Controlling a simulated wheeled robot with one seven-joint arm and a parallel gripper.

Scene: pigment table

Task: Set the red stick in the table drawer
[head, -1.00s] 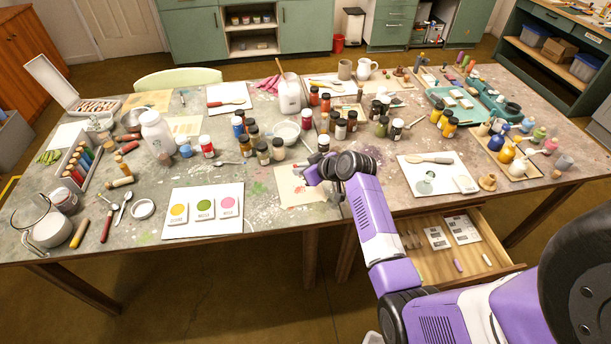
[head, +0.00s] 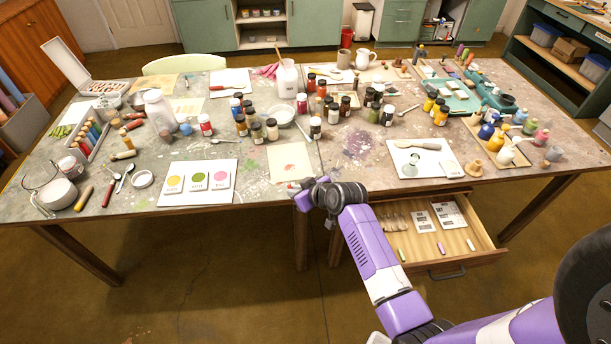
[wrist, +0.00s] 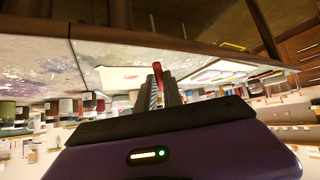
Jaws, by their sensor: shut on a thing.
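My gripper (head: 300,190) is at the front edge of the table, left of the open drawer. In the wrist view, my gripper (wrist: 160,88) is shut on the red stick (wrist: 157,68), whose red end stands out beyond the fingers. In the head view only a small reddish bit shows at the fingertips. The table drawer (head: 459,244) is pulled out below the tabletop, right of my gripper. White cards or packets, a green stick, a purple stick and a pale stick lie in it.
The tabletop (head: 250,175) is crowded with paint jars (head: 272,130) and bottles. A tan sheet (head: 289,160) lies near the front edge, behind my gripper. A white board (head: 427,160) with a brush lies above the drawer. The drawer's front part has bare room.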

